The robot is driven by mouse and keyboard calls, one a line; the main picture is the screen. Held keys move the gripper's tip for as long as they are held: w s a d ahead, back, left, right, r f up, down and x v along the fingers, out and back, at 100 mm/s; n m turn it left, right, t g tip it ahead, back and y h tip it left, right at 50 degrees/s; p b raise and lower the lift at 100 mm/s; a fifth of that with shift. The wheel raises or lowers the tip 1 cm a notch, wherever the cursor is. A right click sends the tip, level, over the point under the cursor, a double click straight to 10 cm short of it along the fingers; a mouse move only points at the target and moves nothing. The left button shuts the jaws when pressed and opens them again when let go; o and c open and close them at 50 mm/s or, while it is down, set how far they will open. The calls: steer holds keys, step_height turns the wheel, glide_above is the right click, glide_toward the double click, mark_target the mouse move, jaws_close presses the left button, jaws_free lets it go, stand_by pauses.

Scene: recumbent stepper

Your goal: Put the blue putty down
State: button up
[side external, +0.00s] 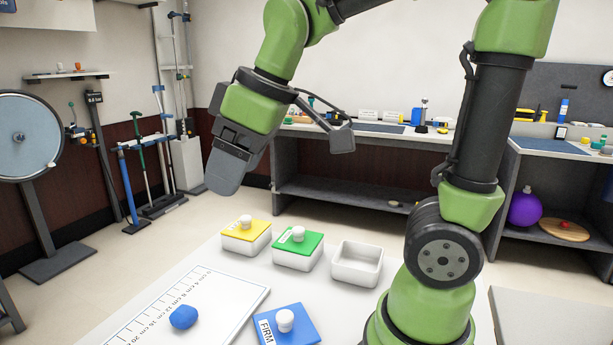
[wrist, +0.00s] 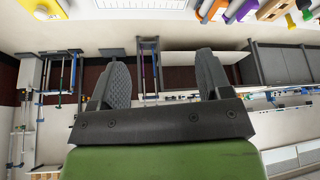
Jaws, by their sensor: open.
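The blue putty (side external: 183,317) is a small rounded lump resting on a white board (side external: 225,298) marked with a centimetre scale, at the lower left of the side view. My gripper (side external: 222,178) is raised well above the table, behind and above the putty, and apart from it. In the wrist view my gripper (wrist: 163,75) shows two dark ridged fingers spread apart with nothing between them. The putty is not visible in the wrist view. A blue lid (side external: 298,332) marked FIRM, with a white knob, lies right of the board.
A yellow-lidded tub (side external: 246,241), a green-lidded tub (side external: 298,258) and an open, empty white tub (side external: 357,270) stand in a row on the white table behind the board. A grey bench (side external: 350,195) with small items stands along the back wall.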

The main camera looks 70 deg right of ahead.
steer(key=s+m+t, duration=0.2)
steer(key=s+m, duration=0.5)
steer(key=s, duration=0.2)
steer(key=shift+a+f+y, duration=0.15)
steer(key=shift+f+y, duration=0.05)
steer(key=shift+y, duration=0.1)
